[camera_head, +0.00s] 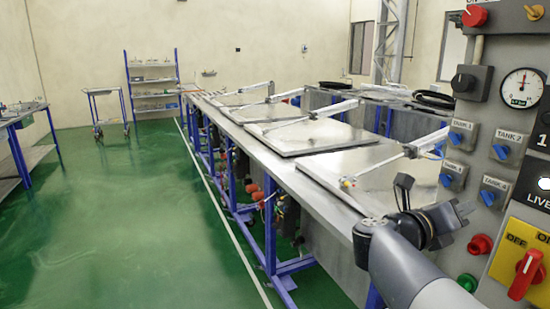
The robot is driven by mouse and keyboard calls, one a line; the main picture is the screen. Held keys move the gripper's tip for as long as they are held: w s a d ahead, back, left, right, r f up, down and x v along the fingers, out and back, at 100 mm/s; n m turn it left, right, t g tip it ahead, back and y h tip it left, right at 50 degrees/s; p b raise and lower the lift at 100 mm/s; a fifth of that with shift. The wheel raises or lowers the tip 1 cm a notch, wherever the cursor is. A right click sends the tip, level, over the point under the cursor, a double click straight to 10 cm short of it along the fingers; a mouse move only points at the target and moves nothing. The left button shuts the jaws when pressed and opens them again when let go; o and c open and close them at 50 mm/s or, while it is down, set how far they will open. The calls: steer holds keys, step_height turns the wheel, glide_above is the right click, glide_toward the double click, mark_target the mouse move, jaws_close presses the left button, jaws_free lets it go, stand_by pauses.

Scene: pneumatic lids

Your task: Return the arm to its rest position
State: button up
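My arm (405,270) enters from the bottom right, its grey link rising to a bent joint in front of the bench edge. The dark wrist and gripper (405,190) are in front of the nearest lid and left of the control panel. The fingers are small and dark, and I cannot tell whether they are open or shut. I see nothing clearly held. I cannot tell whether the gripper touches the panel.
The control panel (508,108) with blue tank switches, a gauge and a yellow-red switch (527,272) stands close at right. A row of tanks with flat metal lids (318,137) runs away along the bench. Green floor (130,220) at left is clear; a trolley (105,92) stands far back.

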steer(key=p+x, duration=0.2)
steer(key=x, duration=0.7)
steer(key=shift+d+r+p, duration=0.1)
steer(key=shift+d+p, duration=0.2)
steer(key=shift+d, duration=0.1)
steer(key=shift+a+m, duration=0.2)
steer(key=shift+m, duration=1)
steer(key=m, duration=0.4)
steer(key=shift+p, duration=0.3)
steer(key=shift+a+m, duration=0.2)
steer(key=shift+m, duration=0.2)
steer(key=n+t+y+b, duration=0.1)
steer(key=n+t+b, duration=0.2)
steer(key=n, duration=0.1)
glide_toward(484, 199)
steer(key=w+a+r, duration=0.1)
steer(key=w+a, duration=0.1)
steer(key=a, duration=0.1)
steer(key=shift+a+r+n+t+y, duration=0.1)
steer(key=shift+a+n+t+y, duration=0.3)
steer(key=shift+n+t, duration=0.3)
